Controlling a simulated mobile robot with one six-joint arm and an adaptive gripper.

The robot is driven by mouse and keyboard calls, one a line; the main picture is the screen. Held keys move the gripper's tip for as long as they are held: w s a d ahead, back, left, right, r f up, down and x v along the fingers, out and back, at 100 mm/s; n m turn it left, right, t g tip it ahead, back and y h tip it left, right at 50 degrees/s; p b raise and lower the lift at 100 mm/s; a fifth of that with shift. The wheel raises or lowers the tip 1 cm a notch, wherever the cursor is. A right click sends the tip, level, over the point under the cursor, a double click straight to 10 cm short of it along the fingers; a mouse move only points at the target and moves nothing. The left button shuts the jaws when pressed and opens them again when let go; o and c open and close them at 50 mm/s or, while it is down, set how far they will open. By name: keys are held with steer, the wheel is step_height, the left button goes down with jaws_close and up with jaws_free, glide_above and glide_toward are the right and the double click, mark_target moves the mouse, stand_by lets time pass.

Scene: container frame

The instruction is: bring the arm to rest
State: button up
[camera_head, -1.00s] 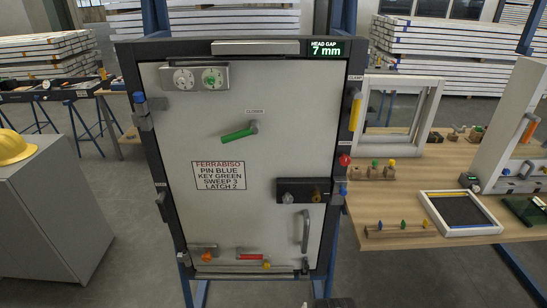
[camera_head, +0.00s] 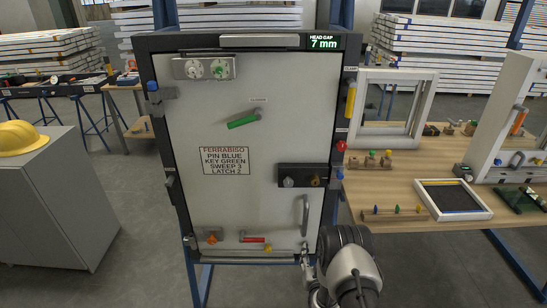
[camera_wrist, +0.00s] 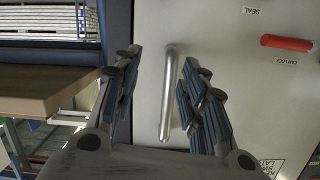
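My arm (camera_head: 345,262) shows in the head view at the lower right of the door panel (camera_head: 190,120), in front of its lower corner. In the head view this vertical handle (camera_head: 305,214) is just above my arm. The door panel stands in its dark frame (camera_head: 158,150), and the display (camera_head: 322,43) reads 7 mm.
A wooden workbench (camera_head: 400,180) stands right of the frame, with a black-centred tray (camera_head: 452,198) and a white window frame (camera_head: 392,105). A grey cabinet (camera_head: 60,205) with a yellow helmet (camera_head: 20,137) stands at left. Open floor lies between cabinet and frame.

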step_height(320, 180, up, 24)
steer(key=w+g, duration=0.2)
steer(key=g, duration=0.2)
steer(key=s+r+n+g, duration=0.1)
steer(key=s+r+g, duration=0.1)
steer(key=s+r, duration=0.95)
steer(key=s+r+g, duration=0.2)
steer(key=s, duration=1.4)
steer(key=s+r+g, duration=0.2)
steer(key=s+r, duration=0.1)
steer(key=s, duration=1.3)
steer(key=shift+r+n+g, duration=0.3)
steer(key=shift+n+g, duration=0.1)
steer(key=shift+w, duration=0.1)
steer(key=shift+c, duration=0.4)
